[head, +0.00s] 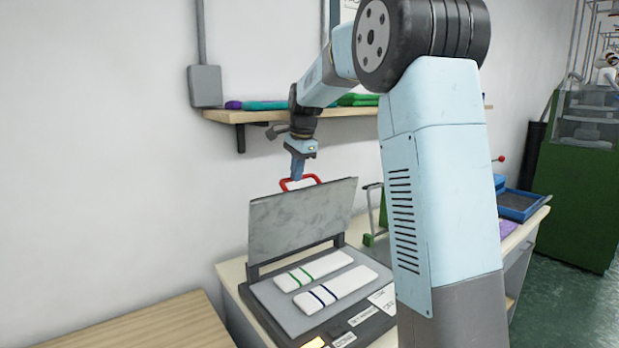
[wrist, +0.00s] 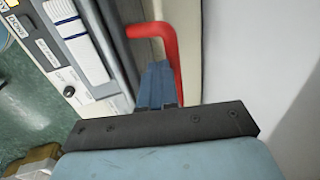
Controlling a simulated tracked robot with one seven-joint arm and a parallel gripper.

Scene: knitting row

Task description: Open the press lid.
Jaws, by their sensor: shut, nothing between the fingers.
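The press lid (head: 300,222) is a grey plate that stands raised, roughly upright, at the back of the press base (head: 259,312). Its red handle (head: 284,186) sticks up from the lid's top edge. My gripper (head: 298,172) is just above the handle with its fingers pointing down. In the wrist view, my gripper (wrist: 157,88) is shut and empty, with its fingertips close beside the red handle (wrist: 168,50). I cannot tell whether they touch it. Two white striped pieces (head: 328,279) lie on the grey bed of the press.
A wooden shelf (head: 345,111) with folded fabrics is on the wall behind my gripper. A wooden table (head: 150,325) stands at the front left. A blue tray (head: 522,204) and a green machine (head: 580,190) are to the right. Space above the press bed is clear.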

